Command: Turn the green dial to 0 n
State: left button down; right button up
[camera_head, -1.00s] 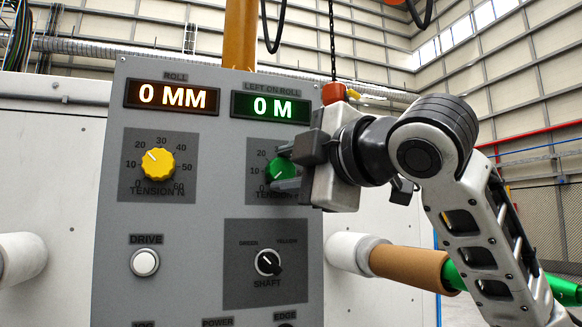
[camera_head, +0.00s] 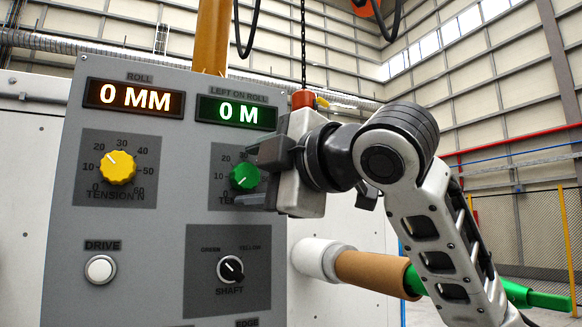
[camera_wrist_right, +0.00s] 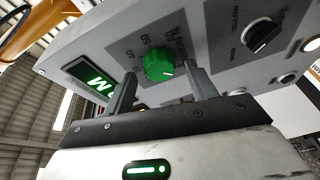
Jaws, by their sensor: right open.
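The green dial (camera_head: 244,177) is on the grey control panel, under the green "0 M" display (camera_head: 237,111). My right gripper (camera_wrist_right: 160,68) is open, with one finger on each side of the dial. In the right wrist view the green dial (camera_wrist_right: 159,64) shows between the fingertips, with a gap on both sides. In the head view the fingers and gripper body cover the right part of the dial's scale; its exact pointer reading is hard to tell. My left gripper is not in view.
A yellow dial (camera_head: 118,168) is left of the green one. Below are a white drive button (camera_head: 100,269) and a black shaft knob (camera_head: 230,269). A brown roll (camera_head: 371,271) sticks out right of the panel. A chain hangs behind my gripper.

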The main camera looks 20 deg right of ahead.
pick_arm(q)
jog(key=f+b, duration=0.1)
jog(key=b, duration=0.2)
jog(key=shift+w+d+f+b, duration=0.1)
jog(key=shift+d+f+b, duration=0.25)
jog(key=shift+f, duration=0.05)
pick_arm(e)
jog(key=v, duration=1.5)
jog(key=shift+s, duration=0.25)
jog(key=shift+d, duration=0.1)
